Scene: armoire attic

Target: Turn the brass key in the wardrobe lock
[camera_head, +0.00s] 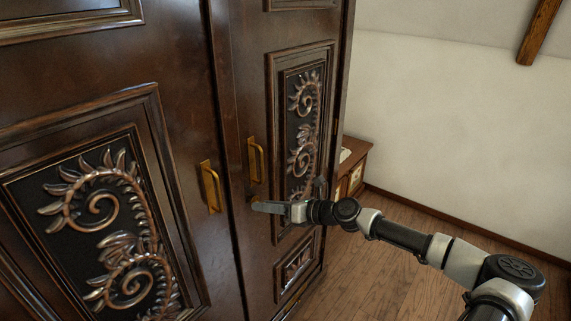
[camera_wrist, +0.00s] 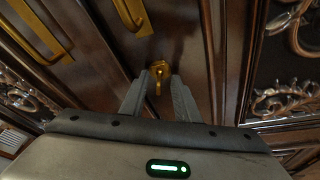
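The brass key (camera_wrist: 159,72) sits in the lock on the dark wooden wardrobe (camera_head: 225,120), just below a brass handle (camera_wrist: 132,14) in the wrist view. My gripper (camera_wrist: 158,88) is open, with one finger on each side of the key in the picture. A gap shows between each finger and the key, and I cannot tell how far the tips reach along it. In the head view my gripper (camera_head: 268,207) is close to the right door, below its brass handle (camera_head: 256,160). The key cannot be made out there.
A second brass handle (camera_head: 210,187) is on the left door, near the seam. Carved panels (camera_head: 303,130) stand out from the doors. A small wooden cabinet (camera_head: 354,165) is behind the wardrobe's right side. The wooden floor (camera_head: 400,280) to the right looks clear.

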